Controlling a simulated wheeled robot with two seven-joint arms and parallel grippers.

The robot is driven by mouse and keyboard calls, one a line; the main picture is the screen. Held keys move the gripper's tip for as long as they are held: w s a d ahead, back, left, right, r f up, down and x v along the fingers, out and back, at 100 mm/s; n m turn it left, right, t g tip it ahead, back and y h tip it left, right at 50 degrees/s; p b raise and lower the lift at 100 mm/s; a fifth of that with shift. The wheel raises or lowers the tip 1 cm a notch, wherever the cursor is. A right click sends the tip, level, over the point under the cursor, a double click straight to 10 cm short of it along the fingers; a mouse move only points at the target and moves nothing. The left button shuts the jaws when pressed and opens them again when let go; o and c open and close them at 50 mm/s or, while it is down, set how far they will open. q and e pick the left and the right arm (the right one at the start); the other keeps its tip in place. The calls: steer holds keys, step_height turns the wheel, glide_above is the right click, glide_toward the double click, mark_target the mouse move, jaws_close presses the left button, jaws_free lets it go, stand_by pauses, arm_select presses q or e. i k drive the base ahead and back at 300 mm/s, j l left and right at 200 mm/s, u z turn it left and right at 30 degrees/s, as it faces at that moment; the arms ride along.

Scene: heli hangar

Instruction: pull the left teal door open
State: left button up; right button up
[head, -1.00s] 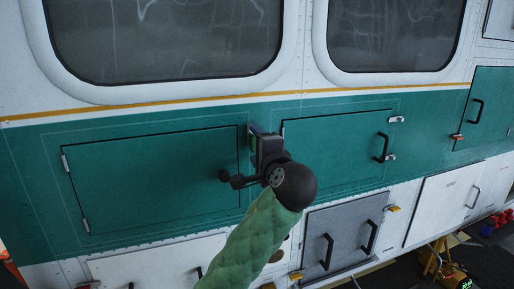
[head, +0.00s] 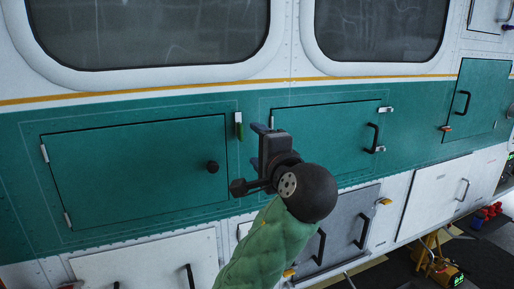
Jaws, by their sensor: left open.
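The left teal door (head: 130,175) is a wide panel in the teal band of the vehicle's side, with pale hinges on its left edge. It looks shut, flush with the panel around it. A small upright latch (head: 238,125), green and whitish, is just right of the door's top right corner. My left gripper (head: 268,131) is open and empty, right of the latch and apart from the knob. It hides the left edge of the second teal door (head: 325,140). My right gripper is out of view.
Two large windows (head: 150,35) are above the yellow stripe. Below are white hatches and a grey hatch (head: 345,225) with black handles. A third teal door (head: 475,95) is at the right. A yellow device (head: 435,262) stands on the floor at lower right.

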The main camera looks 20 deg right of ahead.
mark_target(104, 176)
steer(key=k+j, duration=0.25)
steer(key=k, duration=0.2)
steer(key=k+j, duration=0.3)
steer(key=k, duration=0.2)
